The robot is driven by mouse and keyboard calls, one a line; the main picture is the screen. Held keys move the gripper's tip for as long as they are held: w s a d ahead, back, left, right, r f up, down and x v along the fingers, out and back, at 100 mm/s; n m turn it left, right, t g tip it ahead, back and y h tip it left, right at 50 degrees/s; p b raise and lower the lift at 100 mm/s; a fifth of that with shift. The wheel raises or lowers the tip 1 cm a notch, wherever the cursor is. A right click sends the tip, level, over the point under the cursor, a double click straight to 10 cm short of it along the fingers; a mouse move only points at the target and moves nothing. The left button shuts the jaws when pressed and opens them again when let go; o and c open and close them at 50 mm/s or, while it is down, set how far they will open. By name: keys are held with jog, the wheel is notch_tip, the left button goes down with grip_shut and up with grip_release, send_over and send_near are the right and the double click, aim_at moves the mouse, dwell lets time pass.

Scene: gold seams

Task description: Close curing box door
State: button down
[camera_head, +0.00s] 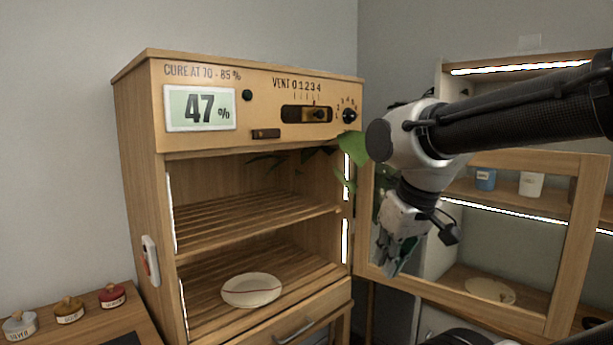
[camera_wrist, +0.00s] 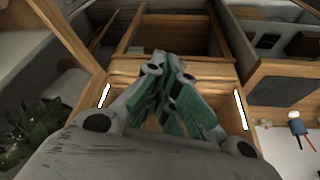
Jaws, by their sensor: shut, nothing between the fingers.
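The curing box (camera_head: 134,180) is a wooden cabinet with a 47% display, and its front stands open. Its door (camera_head: 566,240), a wooden frame around a clear pane, is swung wide out to the right. My gripper (camera_head: 398,262) hangs fingers down in front of the door's pane, close to its hinge-side part. I cannot tell whether it touches the door. In the wrist view, the teal-padded fingers of my gripper (camera_wrist: 177,108) are together with nothing between them. My arm hides part of the door's top rail and hinge side.
A leafy plant (camera_head: 352,148) shows by the door's hinge side. Shelves with a blue cup (camera_head: 485,179) and a white cup (camera_head: 531,184) stand behind the door. Small lidded jars (camera_head: 70,310) sit at lower left.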

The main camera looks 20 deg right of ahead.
jog(key=w+d+r+m+h, duration=0.1)
jog(key=w+d+r+m, duration=0.25)
jog(key=d+r, duration=0.65)
jog(key=w+d+r+m+h, duration=0.1)
jog(key=w+d+r+m, duration=0.25)
jog(key=d+r, duration=0.6)
jog(key=s+d+r+m+g, duration=0.15)
jog(key=s+d+r, duration=0.25)
jog(key=d, duration=0.4)
jog(key=s+d+r+m+h, duration=0.1)
jog(key=s+d+r+m, duration=0.15)
jog(key=d, duration=0.45)
jog(key=s+d+r+m+g, duration=0.1)
jog(key=s+d+r, duration=0.3)
jog(key=d, duration=0.4)
notch_tip(320, 180, down, 9)
jog(key=shift+s, duration=0.35)
jog(key=shift+a+f, duration=0.1)
jog(key=shift+a, duration=0.15)
